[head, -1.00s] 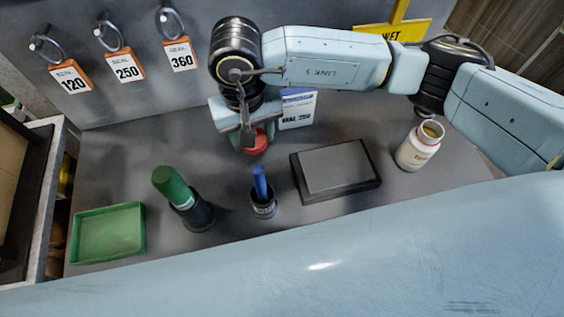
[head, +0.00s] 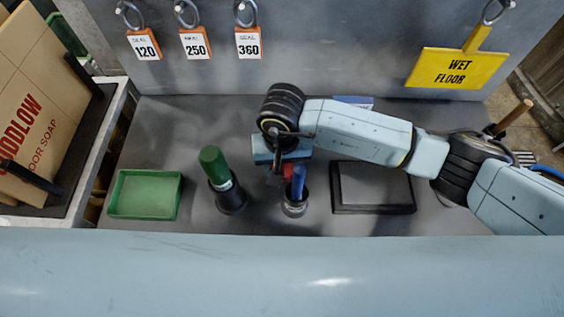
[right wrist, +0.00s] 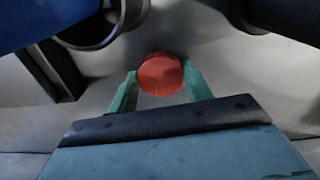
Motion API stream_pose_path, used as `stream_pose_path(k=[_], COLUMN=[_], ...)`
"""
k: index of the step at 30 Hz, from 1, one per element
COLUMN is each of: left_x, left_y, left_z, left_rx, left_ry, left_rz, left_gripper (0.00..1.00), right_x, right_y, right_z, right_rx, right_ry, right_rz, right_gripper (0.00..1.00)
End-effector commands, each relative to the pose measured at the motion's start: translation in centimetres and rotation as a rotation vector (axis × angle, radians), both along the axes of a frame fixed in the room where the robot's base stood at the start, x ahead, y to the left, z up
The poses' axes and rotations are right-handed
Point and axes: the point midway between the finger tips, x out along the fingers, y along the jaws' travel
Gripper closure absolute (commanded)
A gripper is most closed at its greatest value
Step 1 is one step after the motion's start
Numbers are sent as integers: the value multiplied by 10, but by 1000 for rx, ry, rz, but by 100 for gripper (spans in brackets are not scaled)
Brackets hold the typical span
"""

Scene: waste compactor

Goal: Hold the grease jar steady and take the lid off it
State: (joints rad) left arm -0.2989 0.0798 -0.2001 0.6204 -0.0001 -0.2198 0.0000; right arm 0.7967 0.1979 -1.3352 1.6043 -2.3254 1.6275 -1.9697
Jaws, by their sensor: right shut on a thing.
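My right gripper (head: 283,164) points down behind the blue-handled tool in the head view. It is shut on the round red lid (head: 288,170), which is partly hidden by the gripper and the blue handle. In the right wrist view the lid (right wrist: 160,75) sits between the two green fingertips. I cannot tell whether the lid touches the bench. The white grease jar is not visible now; my right arm covers the area where it stood, open at the top, a second ago. My left gripper is not in view.
On the grey bench stand a green tray (head: 145,212), a green-handled tool (head: 215,165) in a black cup, a blue-handled tool (head: 298,182) in a small cup, and a dark-edged pad (head: 373,208). Hanging seal tags (head: 194,45) and a yellow sign (head: 458,68) are behind.

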Motion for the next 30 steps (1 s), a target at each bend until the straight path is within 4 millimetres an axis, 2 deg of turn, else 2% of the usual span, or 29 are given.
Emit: stream_pose_path(k=[9,10,14,26,30], left_x=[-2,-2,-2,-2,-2], left_y=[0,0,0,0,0], left_z=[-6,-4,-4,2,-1], left_rx=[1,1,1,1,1], left_ry=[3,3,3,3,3], left_rz=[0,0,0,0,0], left_gripper=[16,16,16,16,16], right_x=[0,0,0,0,2], right_y=[0,0,0,0,0], right_z=[-4,-2,-2,3,26], right_rx=[0,1,0,1,3], right_ry=[-1,0,0,0,-6], right_rz=[1,1,1,0,3], right_gripper=[78,47,30,29,29])
